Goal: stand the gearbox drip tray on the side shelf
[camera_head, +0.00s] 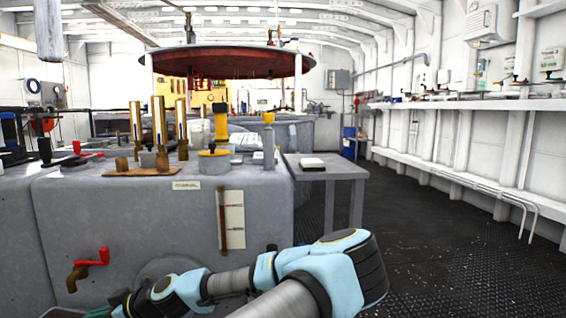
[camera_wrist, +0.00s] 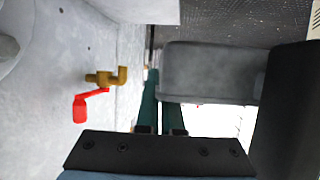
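In the wrist view the gearbox drip tray (camera_wrist: 215,75) is a grey, round-cornered shape beside my gripper (camera_wrist: 160,100). The two teal fingers are close together at its left edge; the right fingertip is hidden behind it. The tray appears pinched between them, near a brass tap (camera_wrist: 105,77) with a red handle. In the head view my arm reaches down to the lower left, and the tray is mostly out of frame. The side shelf (camera_head: 340,168) is a grey table-like top on legs, right of the gearbox (camera_head: 130,230).
A small white block with a dark base (camera_head: 312,163) lies on the side shelf, with bare surface around it. Brass cylinders (camera_head: 159,125) and a yellow-topped pot (camera_head: 214,160) stand on the gearbox. Dark floor (camera_head: 430,230) is open to the right. A long wall bench (camera_head: 450,104) runs along the right.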

